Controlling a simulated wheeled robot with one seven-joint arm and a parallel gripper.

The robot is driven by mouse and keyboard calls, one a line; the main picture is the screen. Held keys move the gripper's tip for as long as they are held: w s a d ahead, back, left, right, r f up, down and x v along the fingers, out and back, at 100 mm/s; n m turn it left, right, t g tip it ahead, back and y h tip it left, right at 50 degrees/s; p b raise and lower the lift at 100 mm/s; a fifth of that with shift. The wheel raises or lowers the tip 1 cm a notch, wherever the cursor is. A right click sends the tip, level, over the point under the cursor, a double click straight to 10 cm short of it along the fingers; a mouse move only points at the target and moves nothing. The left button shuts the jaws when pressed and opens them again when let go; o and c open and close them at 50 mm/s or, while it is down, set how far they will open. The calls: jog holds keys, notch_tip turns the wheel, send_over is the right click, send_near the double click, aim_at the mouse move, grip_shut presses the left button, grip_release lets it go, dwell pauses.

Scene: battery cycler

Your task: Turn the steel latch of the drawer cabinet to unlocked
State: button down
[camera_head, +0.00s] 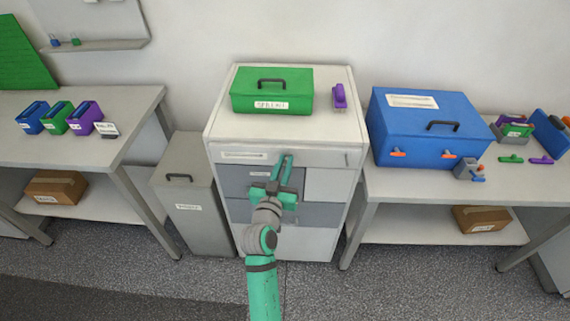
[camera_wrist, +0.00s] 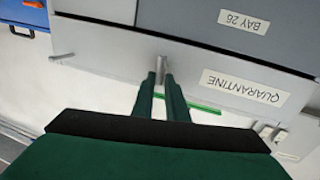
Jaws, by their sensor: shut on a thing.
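The drawer cabinet (camera_head: 218,138) is pale grey and stands in the middle of the head view. My gripper (camera_head: 284,156) reaches its top panel from the front; it also shows in the wrist view (camera_wrist: 160,74). The fingers are shut on a short steel piece (camera_wrist: 162,46), which looks to be the latch. Its far end shows past the fingertips, and the rest is hidden between them. The wrist view is upside down, with a "QUARANTINE" label (camera_wrist: 245,86) right of the fingers. Whether the latch is locked cannot be told.
A steel peg (camera_wrist: 62,57) stands out from the panel, apart from my fingers. A green case (camera_head: 300,92) and a purple item (camera_head: 339,97) sit on the cabinet. A blue case (camera_head: 410,145) is on the right bench; a grey bin (camera_head: 190,200) stands left.

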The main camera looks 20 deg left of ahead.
jog(key=n, duration=0.3)
jog(key=shift+f+n+t, duration=0.2)
jog(key=shift+n+t, duration=0.1)
jog(key=shift+n, duration=0.1)
jog(key=n, duration=0.2)
jog(key=n+y, duration=0.1)
jog(key=n, duration=0.2)
jog(key=shift+a+f+t, duration=0.2)
jog(key=shift+t, duration=0.1)
jog(key=shift+f+n+y, duration=0.2)
jog(key=shift+n+y, duration=0.25)
jog(key=shift+n, duration=1.25)
jog(key=shift+f+n+y, duration=0.15)
jog(key=shift+n+y, duration=0.25)
jog(key=shift+n, duration=1.3)
jog(key=shift+f+n+y, duration=0.2)
jog(key=shift+n+y, duration=0.25)
jog(key=shift+n, duration=1.55)
jog(key=c, duration=1.8)
grip_release()
jog(key=shift+c, duration=0.2)
jog(key=shift+s+a+f, duration=0.1)
